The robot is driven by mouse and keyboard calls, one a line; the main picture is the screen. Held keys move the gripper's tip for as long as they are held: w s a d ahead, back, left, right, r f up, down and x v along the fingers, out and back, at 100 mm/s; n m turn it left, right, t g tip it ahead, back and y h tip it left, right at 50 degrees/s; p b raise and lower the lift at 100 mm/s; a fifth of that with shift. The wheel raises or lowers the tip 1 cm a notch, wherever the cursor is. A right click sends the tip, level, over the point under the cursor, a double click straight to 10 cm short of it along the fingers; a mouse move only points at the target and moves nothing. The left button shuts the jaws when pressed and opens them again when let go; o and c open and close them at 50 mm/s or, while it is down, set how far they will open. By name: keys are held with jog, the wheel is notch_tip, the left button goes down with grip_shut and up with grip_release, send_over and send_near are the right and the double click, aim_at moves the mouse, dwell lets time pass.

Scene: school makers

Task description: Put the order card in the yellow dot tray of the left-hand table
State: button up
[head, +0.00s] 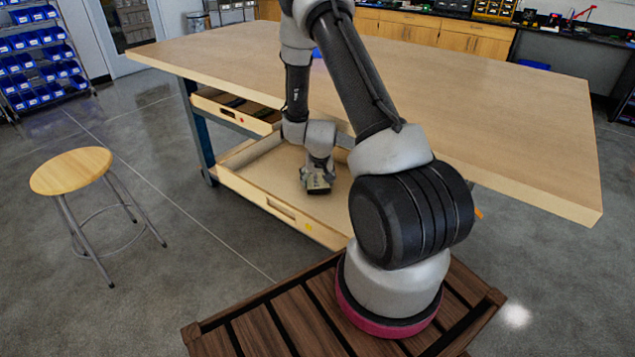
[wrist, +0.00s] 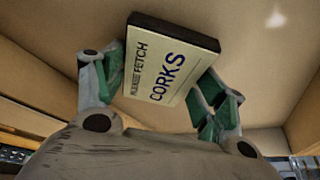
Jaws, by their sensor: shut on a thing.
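My gripper (head: 318,178) points down inside the pulled-out lower tray (head: 250,191) of the wooden table (head: 520,115). A small yellow mark shows on the right part of this tray's front. In the wrist view, the green-padded fingers are shut on the order card (wrist: 170,62), a thick cream block with a dark edge that reads "PLEASE FETCH CORKS". The card is tilted and lies between the two fingers, over the bare tan floor of the tray. I cannot tell whether it touches the floor.
An upper tray (head: 215,106) with a red mark is partly out above and holds dark items. A round stool (head: 72,171) stands to the left on the clear grey floor. Blue bins (head: 40,42) fill a rack at the far left.

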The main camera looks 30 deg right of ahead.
jog(key=shift+f, duration=0.75)
jog(key=o, duration=1)
jog(key=shift+f, duration=0.1)
